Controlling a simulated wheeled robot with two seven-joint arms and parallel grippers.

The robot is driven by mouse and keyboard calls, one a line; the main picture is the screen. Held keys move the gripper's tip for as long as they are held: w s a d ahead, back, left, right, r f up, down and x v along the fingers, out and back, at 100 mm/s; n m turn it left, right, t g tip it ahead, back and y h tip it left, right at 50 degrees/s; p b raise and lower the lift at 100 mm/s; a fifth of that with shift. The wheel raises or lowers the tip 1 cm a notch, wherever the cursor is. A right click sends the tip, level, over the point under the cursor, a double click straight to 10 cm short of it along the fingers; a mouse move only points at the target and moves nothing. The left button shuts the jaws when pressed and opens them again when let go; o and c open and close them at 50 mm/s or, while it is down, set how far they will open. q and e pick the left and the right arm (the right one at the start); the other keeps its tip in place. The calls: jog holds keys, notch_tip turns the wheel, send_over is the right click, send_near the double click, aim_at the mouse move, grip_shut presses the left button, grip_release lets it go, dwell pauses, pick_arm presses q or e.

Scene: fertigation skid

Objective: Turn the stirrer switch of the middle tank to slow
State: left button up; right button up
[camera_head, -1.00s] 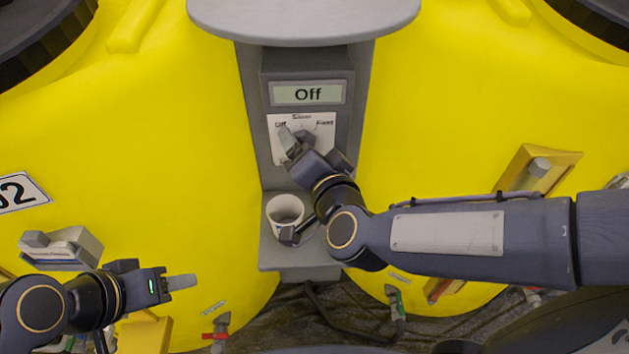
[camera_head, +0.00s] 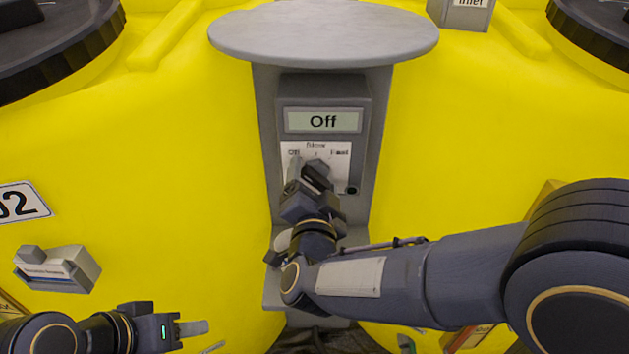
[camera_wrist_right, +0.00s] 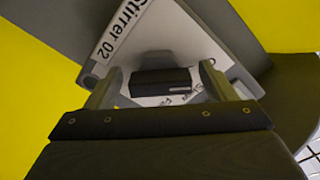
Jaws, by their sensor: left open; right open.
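The stirrer panel (camera_head: 343,160) stands between two yellow tank bulges under a display (camera_head: 324,121) that reads "Off". Its white plate carries the words Off, Slow and a partly blurred one at the right. In the right wrist view the label "Stirrer 02" (camera_wrist_right: 118,32) shows, with the dark switch knob (camera_wrist_right: 162,82) below it. My right gripper (camera_head: 306,172) is open at the plate, its fingers on either side of the knob; contact cannot be told. In the head view the gripper largely hides the knob. My left gripper (camera_head: 190,328) is open and empty at lower left.
A round grey top (camera_head: 324,32) juts out above the panel. A labelled grey box (camera_head: 58,268) sits on the tank at left.

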jog(key=shift+w, duration=0.15)
jog(key=c, duration=1)
jog(key=shift+f+m+b, duration=0.2)
jog(key=shift+m+b, duration=0.3)
jog(key=shift+b, duration=0.3)
jog(key=m+b, duration=0.4)
jog(key=b, duration=0.2)
jog(key=shift+r+m+b, duration=0.2)
jog(key=shift+m+b, duration=1.5)
jog(key=shift+m, duration=0.3)
jog(key=o, duration=1)
jog(key=shift+r, duration=0.1)
